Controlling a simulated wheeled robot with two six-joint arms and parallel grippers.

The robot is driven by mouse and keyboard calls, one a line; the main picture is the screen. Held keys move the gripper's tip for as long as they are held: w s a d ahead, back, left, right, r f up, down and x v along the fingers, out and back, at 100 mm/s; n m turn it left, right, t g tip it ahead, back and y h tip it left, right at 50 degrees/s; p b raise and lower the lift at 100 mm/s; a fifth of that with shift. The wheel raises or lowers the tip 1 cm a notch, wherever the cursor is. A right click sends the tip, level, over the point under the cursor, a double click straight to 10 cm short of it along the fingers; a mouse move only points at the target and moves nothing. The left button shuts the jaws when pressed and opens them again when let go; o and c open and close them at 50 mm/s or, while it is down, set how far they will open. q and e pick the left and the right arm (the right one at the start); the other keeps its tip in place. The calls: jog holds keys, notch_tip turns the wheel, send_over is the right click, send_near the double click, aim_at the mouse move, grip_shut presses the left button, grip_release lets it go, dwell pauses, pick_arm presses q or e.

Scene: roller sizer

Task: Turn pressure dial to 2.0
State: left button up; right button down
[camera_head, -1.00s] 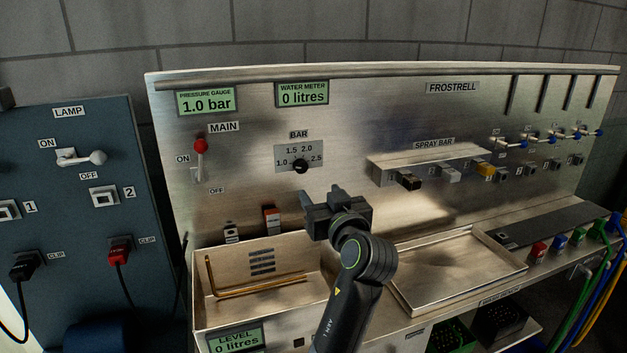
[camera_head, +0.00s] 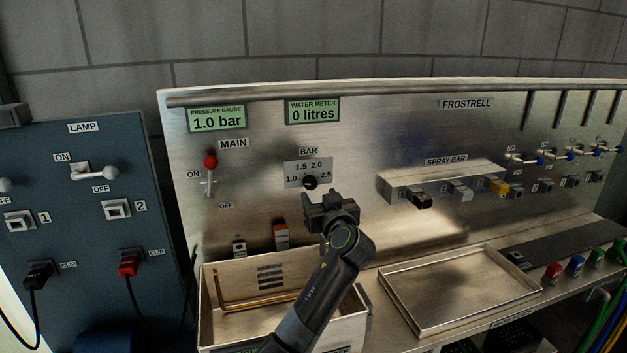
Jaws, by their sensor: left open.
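The pressure dial (camera_head: 310,183) is a small black knob on the metal panel. It sits under the label BAR, on a grey scale plate (camera_head: 300,168) marked 1.0, 1.5, 2.0 and 2.5. The knob's pointer is too small to read. The pressure gauge display (camera_head: 217,119) reads 1.0 bar. My left gripper (camera_head: 309,205) is just below the dial, its fingers near the knob's lower edge; I cannot tell whether they touch it. It is open, with nothing seen in it. My right gripper is not in view.
The red-tipped MAIN lever (camera_head: 210,163) is left of the dial. The spray bar (camera_head: 440,182) juts out at right. A basin (camera_head: 230,301) lies below my gripper, and a shallow tray (camera_head: 462,284) lies at right. The lamp panel (camera_head: 85,215) stands at far left.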

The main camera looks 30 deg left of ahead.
aim_at(312, 185)
pick_arm(q)
jog(key=p+x, duration=0.1)
jog(key=x, duration=0.3)
jog(key=shift+a+r, duration=0.1)
jog(key=shift+r, duration=0.05)
jog(key=shift+p+x, duration=0.4)
jog(key=shift+x, duration=0.5)
jog(key=shift+c, duration=0.2)
jog(key=shift+w+f, duration=0.1)
jog(key=shift+f, duration=0.1)
jog(key=c, duration=0.9)
